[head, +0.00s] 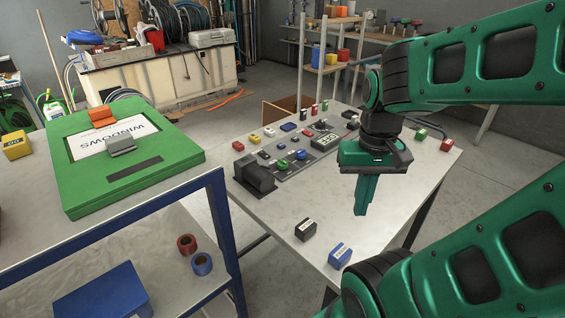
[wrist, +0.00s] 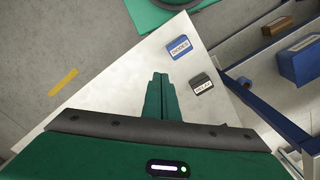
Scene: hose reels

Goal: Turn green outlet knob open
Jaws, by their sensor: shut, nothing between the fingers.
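A small green knob (head: 282,164) sits on the grey panel (head: 262,172) on the far half of the metal table, with a blue knob (head: 301,154) just right of it. At this size I cannot tell which way the green knob is turned. My gripper (head: 361,210) points down over the right part of the table, well to the right of the panel and apart from it. In the wrist view its fingers (wrist: 160,78) are together with nothing between them. The green knob is not in the wrist view.
A black labelled block (head: 305,230) and a blue labelled block (head: 340,255) lie near the front table edge. A dark motor-like block (head: 255,175) stands at the panel's left end. A workbench with a green case (head: 130,155) stands at left.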

